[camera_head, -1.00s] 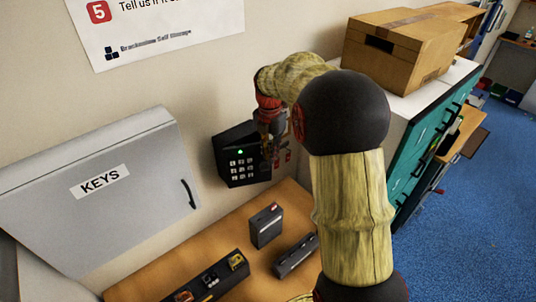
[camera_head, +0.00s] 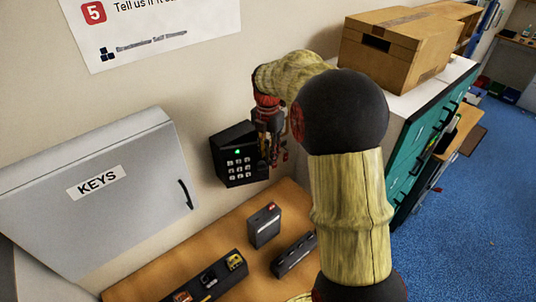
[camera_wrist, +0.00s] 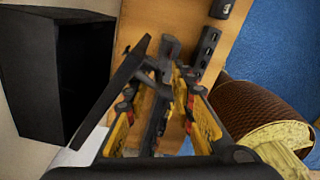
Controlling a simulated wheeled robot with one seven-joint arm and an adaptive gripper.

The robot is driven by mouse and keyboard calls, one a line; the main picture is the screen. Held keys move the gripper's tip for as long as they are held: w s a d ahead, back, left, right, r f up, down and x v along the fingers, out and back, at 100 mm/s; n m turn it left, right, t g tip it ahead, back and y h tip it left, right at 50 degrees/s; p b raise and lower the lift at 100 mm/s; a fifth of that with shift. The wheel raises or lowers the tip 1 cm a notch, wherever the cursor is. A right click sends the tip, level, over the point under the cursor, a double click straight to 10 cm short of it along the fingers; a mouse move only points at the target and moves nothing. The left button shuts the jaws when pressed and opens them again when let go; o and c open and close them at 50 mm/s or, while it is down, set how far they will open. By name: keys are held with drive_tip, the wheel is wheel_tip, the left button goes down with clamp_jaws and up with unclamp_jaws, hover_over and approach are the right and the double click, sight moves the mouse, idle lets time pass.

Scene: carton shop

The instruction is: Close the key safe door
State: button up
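The key safe is a small black box (camera_head: 219,165) on the wall with a keypad (camera_head: 241,168) and a green light. In the wrist view, the safe (camera_wrist: 30,75) shows at left with a dark, open-looking front. A thin dark slab, seemingly its door (camera_wrist: 112,92), stands out from it almost edge-on, so the door looks open. My gripper (camera_head: 272,160) is at the right of the keypad, partly overlapping it in the picture. In the wrist view, my fingertips (camera_wrist: 178,62) are just right of the slab's far end. Contact is unclear, as is the finger gap.
A grey KEYS cabinet (camera_head: 90,225) hangs at left. Below is a wooden surface (camera_head: 215,238) with a small dark box (camera_head: 264,227), a black bar (camera_head: 293,255) and a tray (camera_head: 208,283). A carton (camera_head: 405,50) stands on a teal-fronted cabinet (camera_head: 420,135) at right.

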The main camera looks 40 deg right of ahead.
wheel_tip(320, 180, up, 11)
drive_tip(key=shift+r, duration=0.2)
idle(0.6)
